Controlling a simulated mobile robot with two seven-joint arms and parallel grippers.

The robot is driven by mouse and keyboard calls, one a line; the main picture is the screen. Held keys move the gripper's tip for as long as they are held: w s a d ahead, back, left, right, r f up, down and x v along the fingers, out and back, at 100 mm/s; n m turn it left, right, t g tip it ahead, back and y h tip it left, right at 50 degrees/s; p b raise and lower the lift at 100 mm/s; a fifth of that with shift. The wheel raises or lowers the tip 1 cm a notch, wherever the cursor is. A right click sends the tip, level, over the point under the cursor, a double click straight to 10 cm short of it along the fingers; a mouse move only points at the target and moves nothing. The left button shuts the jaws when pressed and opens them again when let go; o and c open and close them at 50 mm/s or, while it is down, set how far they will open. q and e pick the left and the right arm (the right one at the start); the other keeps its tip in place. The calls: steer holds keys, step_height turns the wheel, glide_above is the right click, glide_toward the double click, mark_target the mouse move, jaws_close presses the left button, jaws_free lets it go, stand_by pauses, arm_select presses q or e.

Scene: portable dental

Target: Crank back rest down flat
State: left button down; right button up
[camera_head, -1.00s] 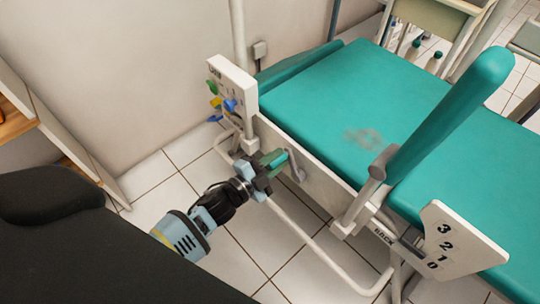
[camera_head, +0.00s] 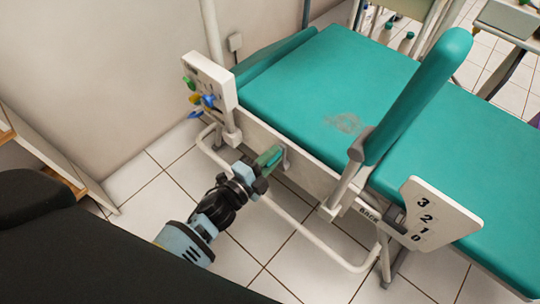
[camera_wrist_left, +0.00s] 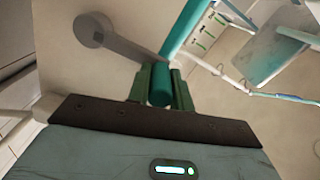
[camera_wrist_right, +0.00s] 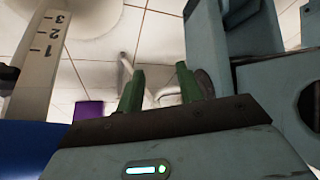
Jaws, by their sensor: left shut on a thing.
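A teal couch (camera_head: 295,90) on a white frame fills the right of the head view. A slim teal pad (camera_head: 420,95) slants up from a grey bracket at its near side. A white plate (camera_head: 430,212) marked 3, 2, 1, 0 stands by the "BACK" label (camera_head: 368,213). My left gripper (camera_head: 262,172) is shut on the crank's green grip (camera_head: 268,156) at the frame's near side. The left wrist view shows the grip (camera_wrist_left: 160,88) between both fingers and the crank's grey arm (camera_wrist_left: 125,45). My right gripper (camera_wrist_right: 160,92) shows only in its wrist view, open and empty.
A white panel (camera_head: 208,80) with coloured knobs stands left of the crank. A white floor tube (camera_head: 310,240) runs below it. A shelf unit (camera_head: 50,150) is at left. The right wrist view shows a numbered scale (camera_wrist_right: 45,50) and a purple object (camera_wrist_right: 88,110).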

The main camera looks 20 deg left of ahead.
arm_select(q)
steer(key=shift+d, duration=0.1)
arm_select(e)
steer(key=shift+s, duration=0.25)
arm_select(q)
steer(key=c, duration=1.3)
jaws_free()
steer(key=shift+o, duration=0.2)
arm_select(e)
steer(key=shift+s+f, duration=0.1)
steer(key=shift+s, duration=0.1)
arm_select(q)
steer(key=shift+s, duration=0.1)
arm_select(e)
steer(key=shift+w, duration=0.15)
arm_select(q)
steer(key=shift+s, duration=0.2)
steer(key=p+v, duration=0.1)
steer(key=v, duration=0.6)
arm_select(e)
steer(key=shift+w+r, duration=0.2)
steer(key=shift+r, duration=0.55)
